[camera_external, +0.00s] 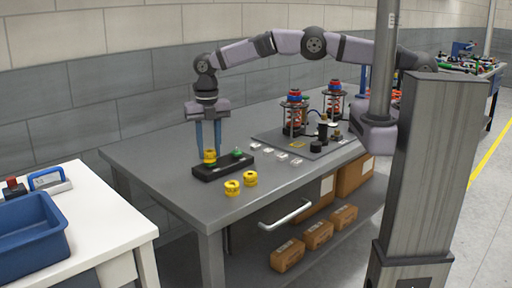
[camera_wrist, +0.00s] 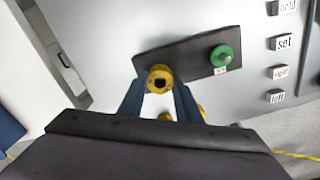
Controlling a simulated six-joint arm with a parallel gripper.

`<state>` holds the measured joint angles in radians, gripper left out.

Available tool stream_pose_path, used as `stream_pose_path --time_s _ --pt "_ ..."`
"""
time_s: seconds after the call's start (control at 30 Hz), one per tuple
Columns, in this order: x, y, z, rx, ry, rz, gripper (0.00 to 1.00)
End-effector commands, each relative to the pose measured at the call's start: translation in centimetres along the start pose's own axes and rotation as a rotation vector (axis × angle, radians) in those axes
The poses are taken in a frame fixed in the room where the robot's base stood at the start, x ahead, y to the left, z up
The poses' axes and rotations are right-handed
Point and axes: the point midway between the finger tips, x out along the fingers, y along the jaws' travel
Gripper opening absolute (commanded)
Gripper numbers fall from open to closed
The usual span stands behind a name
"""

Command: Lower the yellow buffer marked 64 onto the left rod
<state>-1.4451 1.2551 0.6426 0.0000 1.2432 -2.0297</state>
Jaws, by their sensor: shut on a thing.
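My gripper (camera_external: 208,151) points down over the left end of a black holder (camera_external: 208,173) on the grey table. Its blue fingers are shut on a yellow buffer (camera_external: 209,156), which is at or just above the holder. In the wrist view the held buffer (camera_wrist: 160,79) sits between the fingertips, with a dark hole in its top. Two more yellow buffers, one (camera_external: 232,188) and another (camera_external: 250,179), lie on the table in front of the holder. No number is readable on any buffer. The chassis fixture (camera_external: 270,136) carries two upright stacks, a left one (camera_external: 294,114) and a right one (camera_external: 334,101); their rods are mostly hidden.
A green knobbed piece (camera_external: 238,153) stands at the holder's right end. Small label plates (camera_wrist: 284,41) lie right of it, reading hold, set, right and left. Black parts (camera_external: 316,146) stand on the fixture's front. A white table with a blue bin (camera_external: 30,228) is at left.

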Motion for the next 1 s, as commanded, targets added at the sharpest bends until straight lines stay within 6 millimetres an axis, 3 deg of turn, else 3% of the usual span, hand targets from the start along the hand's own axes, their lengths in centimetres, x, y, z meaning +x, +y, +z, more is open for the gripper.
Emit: stream_pose_path --time_s 0.17,0.2,0.3,0.67,1.0 --pt "0.3 0.0 0.0 0.000 0.000 0.000 0.09" --pt "0.3 0.0 0.0 0.000 0.000 0.000 0.33" --pt "0.2 0.0 0.0 0.000 0.000 0.000 0.52" --pt "0.0 0.0 0.0 0.000 0.000 0.000 0.52" --pt "-2.6 0.0 0.0 0.000 0.000 0.001 0.52"
